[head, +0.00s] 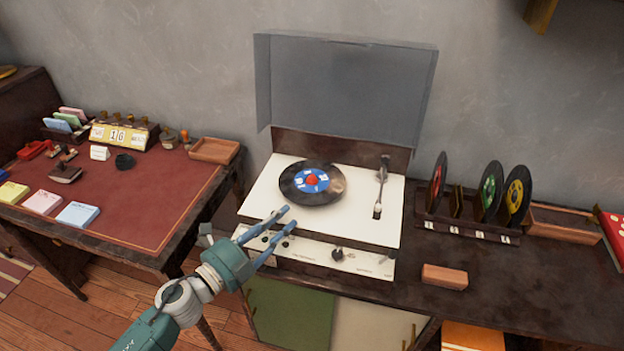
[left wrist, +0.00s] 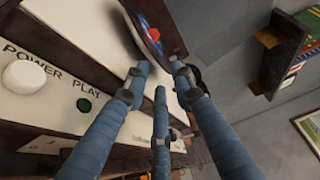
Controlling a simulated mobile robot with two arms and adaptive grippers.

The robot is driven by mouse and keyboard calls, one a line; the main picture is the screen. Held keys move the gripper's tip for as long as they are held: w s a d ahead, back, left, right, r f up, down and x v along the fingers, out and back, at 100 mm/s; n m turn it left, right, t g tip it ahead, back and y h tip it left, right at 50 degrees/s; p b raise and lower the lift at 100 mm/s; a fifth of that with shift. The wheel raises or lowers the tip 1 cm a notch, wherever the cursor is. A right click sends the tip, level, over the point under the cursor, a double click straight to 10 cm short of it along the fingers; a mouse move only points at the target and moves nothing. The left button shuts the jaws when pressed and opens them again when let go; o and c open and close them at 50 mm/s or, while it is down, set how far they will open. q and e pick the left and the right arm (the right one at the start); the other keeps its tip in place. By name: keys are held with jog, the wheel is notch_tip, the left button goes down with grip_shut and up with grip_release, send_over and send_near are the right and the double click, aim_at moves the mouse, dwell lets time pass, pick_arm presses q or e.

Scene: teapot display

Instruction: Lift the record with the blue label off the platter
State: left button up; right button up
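The black record with the blue label (head: 298,193) and a red centre lies on the cream turntable (head: 262,195), under its raised grey lid. The platter beneath it is mostly hidden by the record. My left gripper (head: 289,217) is open and empty, with its fingertips over the turntable's front part, just in front of the record's near edge. In the left wrist view, its blue fingers (left wrist: 159,72) are spread, and the dark record (left wrist: 150,38) shows just beyond the tips, apart from them as far as I can tell. My right gripper is not in view.
The tonearm (head: 381,185) stands to the right of the record. Several records stand in a rack (head: 470,233) farther right. A wooden block (head: 444,277) lies on the front of the cabinet. A red-topped desk (head: 150,210) with stationery is at left.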

aim_at(303, 204)
pick_arm(q)
jog(key=x, duration=0.5)
jog(key=shift+s+d+f+p, duration=0.15)
jog(key=shift+s+d+p, duration=0.05)
jog(key=shift+p, duration=0.15)
grip_shut()
